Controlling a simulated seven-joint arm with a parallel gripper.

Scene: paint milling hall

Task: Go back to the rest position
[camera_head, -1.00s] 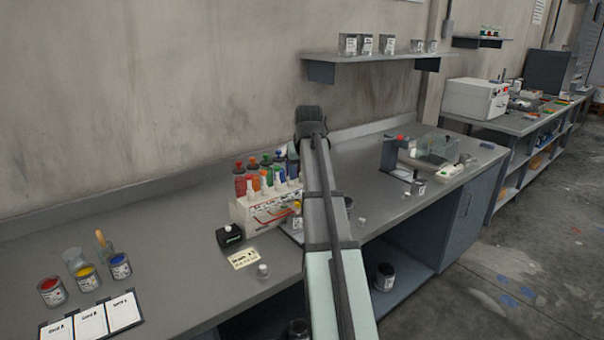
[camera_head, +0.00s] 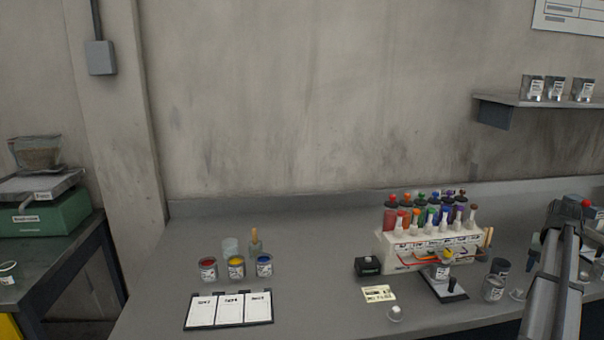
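My arm (camera_head: 556,275) stands at the right edge, in front of the right part of the bench. It rises from the bottom edge to a dark joint near the bench's back. I cannot make out my gripper's fingers, so whether it is open or shut does not show. Part of the bench behind the arm is hidden.
The grey bench (camera_head: 330,230) bears red, yellow and blue paint cans (camera_head: 236,268), a card board (camera_head: 229,309), a black box (camera_head: 368,266), a rack of colour bottles (camera_head: 395,250) and loose cans (camera_head: 493,288). A green scale (camera_head: 50,213) stands left. The bench's middle back is clear.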

